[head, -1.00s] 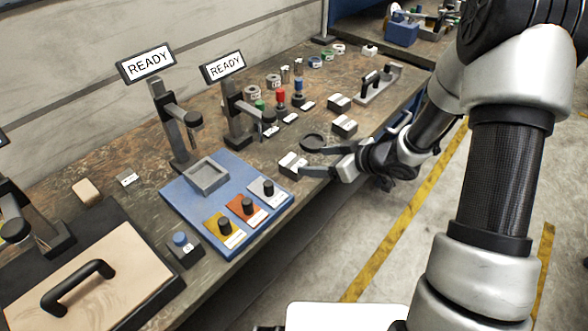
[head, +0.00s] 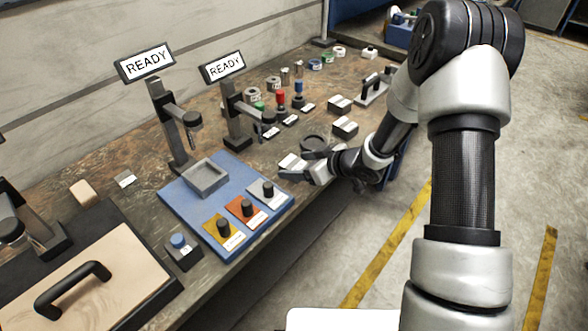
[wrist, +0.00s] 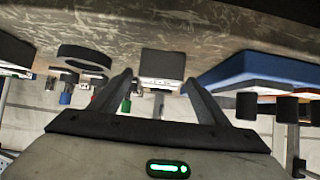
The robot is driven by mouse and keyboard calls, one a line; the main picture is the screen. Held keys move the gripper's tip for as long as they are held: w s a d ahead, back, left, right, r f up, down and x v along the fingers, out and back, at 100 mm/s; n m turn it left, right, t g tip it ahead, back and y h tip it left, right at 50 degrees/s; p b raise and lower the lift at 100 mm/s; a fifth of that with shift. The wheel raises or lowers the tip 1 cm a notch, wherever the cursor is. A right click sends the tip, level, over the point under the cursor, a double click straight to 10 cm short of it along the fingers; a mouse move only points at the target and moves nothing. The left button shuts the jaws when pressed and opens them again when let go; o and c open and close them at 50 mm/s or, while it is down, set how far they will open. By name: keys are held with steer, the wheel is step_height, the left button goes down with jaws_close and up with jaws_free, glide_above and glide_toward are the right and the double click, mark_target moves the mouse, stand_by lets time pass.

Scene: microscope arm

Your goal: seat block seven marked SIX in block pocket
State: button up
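My gripper (head: 300,166) is low over the table's near edge, at a small block (head: 291,161) with a pale top. In the wrist view the two fingers of my gripper (wrist: 159,78) are apart, and the block (wrist: 162,66) shows between and just beyond their tips, with a gap on each side. The marking on the block is too small to read, so I cannot tell whether it says SIX. The block pocket, likely the grey square frame (head: 222,178) on the blue board (head: 180,203), looks empty.
A dark ring (head: 313,143) lies close behind my gripper. Two similar blocks (head: 345,127) (head: 340,103) lie farther right. Knobs (head: 247,207) stand on the blue board's front. Two stands with READY signs (head: 146,63) (head: 223,67) rise behind it.

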jaws_close()
steer(key=shift+w+r, duration=0.1)
steer(key=shift+r, duration=0.05)
steer(key=shift+r, duration=0.15)
